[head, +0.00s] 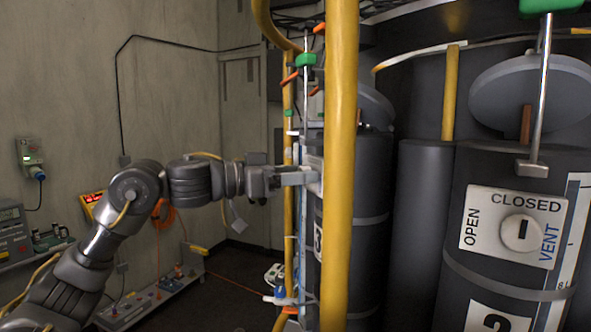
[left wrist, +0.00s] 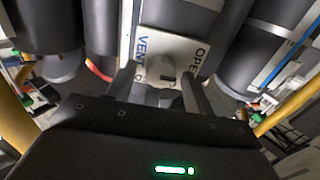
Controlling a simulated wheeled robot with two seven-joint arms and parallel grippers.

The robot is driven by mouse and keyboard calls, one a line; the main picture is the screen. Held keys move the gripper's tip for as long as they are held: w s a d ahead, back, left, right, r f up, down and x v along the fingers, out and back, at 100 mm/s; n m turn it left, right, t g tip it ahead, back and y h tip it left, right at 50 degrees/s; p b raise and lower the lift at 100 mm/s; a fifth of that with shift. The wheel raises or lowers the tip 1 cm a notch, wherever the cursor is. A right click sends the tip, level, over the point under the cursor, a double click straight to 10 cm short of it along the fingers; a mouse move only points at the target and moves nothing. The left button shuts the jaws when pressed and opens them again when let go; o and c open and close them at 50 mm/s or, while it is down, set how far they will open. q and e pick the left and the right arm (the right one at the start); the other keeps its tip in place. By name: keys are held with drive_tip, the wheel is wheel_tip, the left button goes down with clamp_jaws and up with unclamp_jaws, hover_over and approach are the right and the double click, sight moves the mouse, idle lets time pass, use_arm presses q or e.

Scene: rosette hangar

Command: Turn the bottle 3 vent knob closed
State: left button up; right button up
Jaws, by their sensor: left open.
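Bottle 3 (head: 372,190) is a dark cylinder partly behind a yellow pole in the head view. Its pale vent plate (head: 313,160) is seen nearly edge-on there. My left gripper (head: 304,177) reaches in from the left to the plate. In the left wrist view its open fingers (left wrist: 159,76) are on either side of the knob; contact cannot be told. The knob's pointer direction is unclear. My right gripper is not in view.
A yellow pole (head: 339,120) stands close in front of bottle 3. Bottle 2 (head: 475,190), at right, has its own vent plate and knob (head: 522,233). Thin pipes and orange-handled valves (head: 289,80) rise beside bottle 3. Equipment (head: 150,297) lies along the left wall.

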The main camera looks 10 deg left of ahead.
use_arm(q)
drive_tip(key=c, duration=1)
drive_tip(key=shift+m, duration=0.3)
drive_tip(key=shift+s+d+f+m+b, duration=0.15)
drive_tip(key=shift+m+b, duration=1.45)
drive_tip(key=shift+m, duration=2.7)
drive_tip(key=shift+a+f+m+b, duration=0.1)
drive_tip(key=shift+m+b, duration=1.5)
drive_tip(key=shift+m, duration=2.7)
